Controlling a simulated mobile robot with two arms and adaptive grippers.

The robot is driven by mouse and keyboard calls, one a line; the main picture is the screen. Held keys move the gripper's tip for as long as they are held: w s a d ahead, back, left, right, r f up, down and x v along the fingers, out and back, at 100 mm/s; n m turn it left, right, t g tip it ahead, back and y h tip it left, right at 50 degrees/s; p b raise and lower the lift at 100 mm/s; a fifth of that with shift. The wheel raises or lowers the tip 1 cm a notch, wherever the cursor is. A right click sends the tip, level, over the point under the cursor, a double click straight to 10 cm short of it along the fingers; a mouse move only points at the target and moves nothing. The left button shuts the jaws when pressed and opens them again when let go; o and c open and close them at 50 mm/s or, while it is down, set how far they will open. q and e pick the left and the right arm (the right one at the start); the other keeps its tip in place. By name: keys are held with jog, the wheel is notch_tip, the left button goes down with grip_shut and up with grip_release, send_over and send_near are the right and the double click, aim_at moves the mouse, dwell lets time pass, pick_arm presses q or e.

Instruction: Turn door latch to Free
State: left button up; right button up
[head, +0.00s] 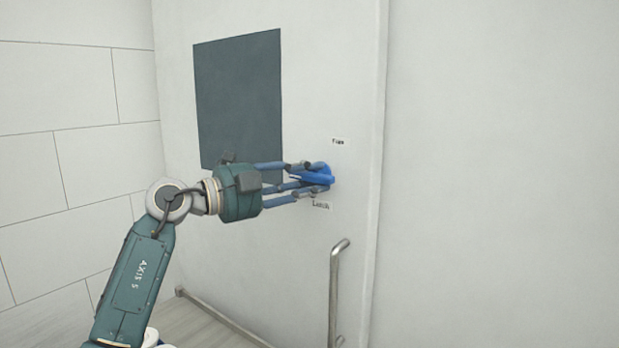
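The blue door latch (324,175) sits on the white door (300,235). A small label that looks like "Free" (338,141) is above it, and another label, hard to read, perhaps "Latch" (321,205), is just below it. My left gripper (312,180) reaches in from the left with its blue fingers around the latch, some above and some below. The fingers and the latch are similar in colour, so I cannot tell how firmly they touch it. The latch's exact angle is partly hidden by the fingers. My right gripper is not in view.
A dark panel (238,95) is on the door behind and above my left gripper. A metal bar handle (335,290) stands out from the door below the latch. A white wall (500,170) fills the right, and a tiled wall (60,170) is at the left.

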pick_arm(q)
jog(key=shift+c, duration=0.5)
jog(key=shift+w, duration=0.1)
grip_shut()
